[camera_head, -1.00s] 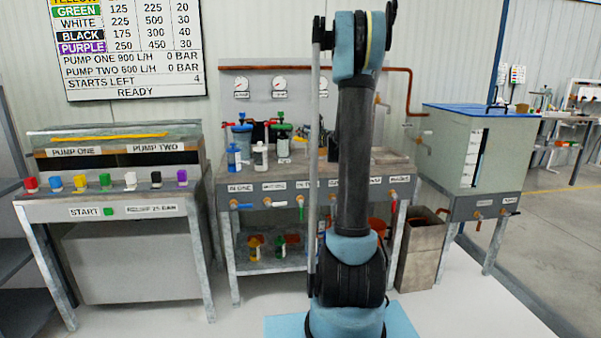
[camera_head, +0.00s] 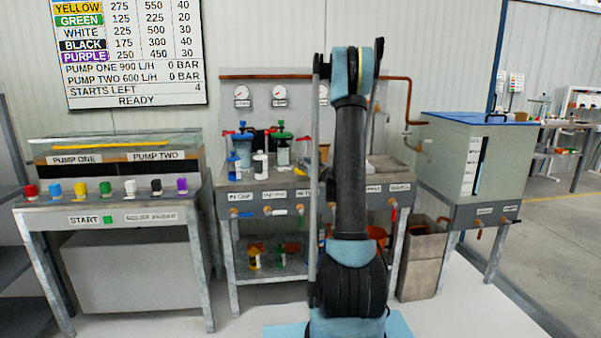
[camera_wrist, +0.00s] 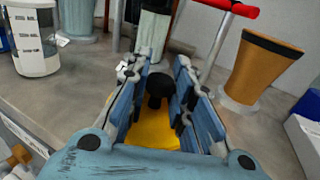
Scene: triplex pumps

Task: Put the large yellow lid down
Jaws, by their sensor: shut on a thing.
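My gripper (camera_wrist: 162,66) shows in the wrist view, its blue fingers on both sides of a black knob (camera_wrist: 160,88). It is shut on the knob, which stands on the large yellow lid (camera_wrist: 152,136). The lid lies below and between the fingers, and most of its rim is hidden by them. The lid is low over the grey bench top (camera_wrist: 85,75); I cannot tell whether it touches.
In the wrist view, a brown tapered cup (camera_wrist: 262,66) stands right of the fingers. A white-labelled jar (camera_wrist: 35,45) stands left, and a dark-topped cylinder (camera_wrist: 152,30) behind. A red-handled rod (camera_wrist: 232,8) rises beyond.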

